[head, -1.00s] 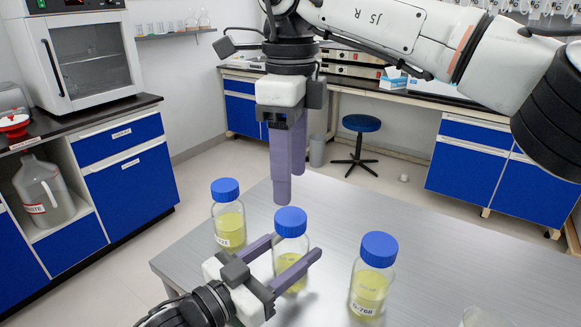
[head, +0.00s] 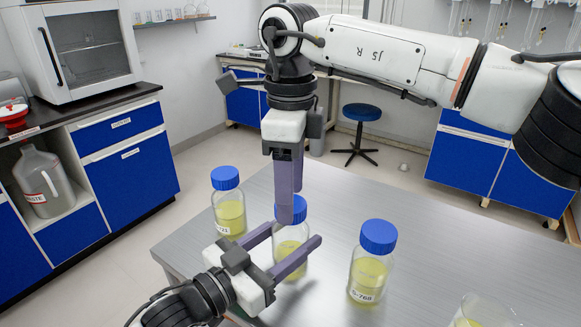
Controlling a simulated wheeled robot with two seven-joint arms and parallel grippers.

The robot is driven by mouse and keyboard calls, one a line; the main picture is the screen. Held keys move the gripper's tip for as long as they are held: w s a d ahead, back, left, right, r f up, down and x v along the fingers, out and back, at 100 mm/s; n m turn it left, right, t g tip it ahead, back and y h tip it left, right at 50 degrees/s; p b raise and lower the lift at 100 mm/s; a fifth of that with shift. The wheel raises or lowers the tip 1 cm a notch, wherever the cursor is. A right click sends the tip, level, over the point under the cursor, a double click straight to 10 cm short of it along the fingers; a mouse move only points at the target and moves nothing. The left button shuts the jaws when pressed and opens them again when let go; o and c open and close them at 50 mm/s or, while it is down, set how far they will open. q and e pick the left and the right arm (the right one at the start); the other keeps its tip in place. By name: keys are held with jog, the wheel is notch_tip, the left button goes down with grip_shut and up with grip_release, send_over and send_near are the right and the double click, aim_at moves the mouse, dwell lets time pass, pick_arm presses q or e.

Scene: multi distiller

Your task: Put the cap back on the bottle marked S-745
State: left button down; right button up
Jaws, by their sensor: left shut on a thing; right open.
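Three bottles with blue caps and yellow liquid stand upright on the metal table. The middle bottle (head: 291,245) has its label out of sight, so I cannot read its mark. Its blue cap (head: 298,212) is at its top, partly behind my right gripper. My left gripper (head: 296,235) is shut on the middle bottle, one finger on each side of it. My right gripper (head: 294,205) is open, pointing down, with its fingertips at the middle cap. Whether they touch it I cannot tell. The left bottle (head: 230,215) has a partly hidden label; the right bottle's (head: 367,275) label seems to end in 768.
A glass beaker (head: 484,314) stands at the lower right of the metal table (head: 440,245). The table between the right bottle and its far edge is clear. A blue-drawer bench (head: 122,165) stands to the left, and a blue stool (head: 361,112) stands behind the table.

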jog(key=shift+f, duration=0.95)
jog(key=c, duration=1.1)
jog(key=o, duration=1.2)
jog(key=shift+o, duration=0.2)
notch_tip(320, 180, up, 12)
